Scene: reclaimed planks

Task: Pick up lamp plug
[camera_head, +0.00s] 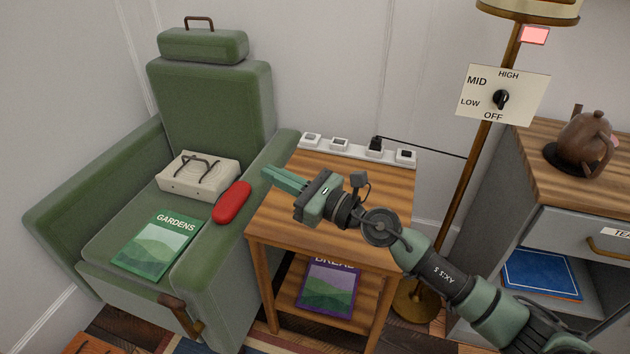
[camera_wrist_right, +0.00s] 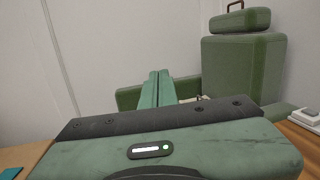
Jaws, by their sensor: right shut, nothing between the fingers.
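The lamp plug (camera_head: 376,142) is a small black plug seated in one socket of the white power strip (camera_head: 325,146) at the back of the wooden side table (camera_head: 290,225). Its dark cord runs right to the lamp pole (camera_head: 463,215). My right gripper (camera_head: 268,174) is shut and empty above the left part of the side table, pointing left toward the armchair, with the plug behind and to the right of it. In the right wrist view the shut fingers (camera_wrist_right: 158,75) point at the armchair, and a strip end (camera_wrist_right: 308,116) shows at the right edge. My left gripper is out of view.
A green armchair (camera_head: 210,95) at left holds a Gardens magazine (camera_head: 157,245), a cream box (camera_head: 182,190) and a red case (camera_head: 232,203). The lamp's dial plate (camera_head: 520,85) hangs right of the strip. A brown teapot (camera_head: 590,145) stands on the right cabinet.

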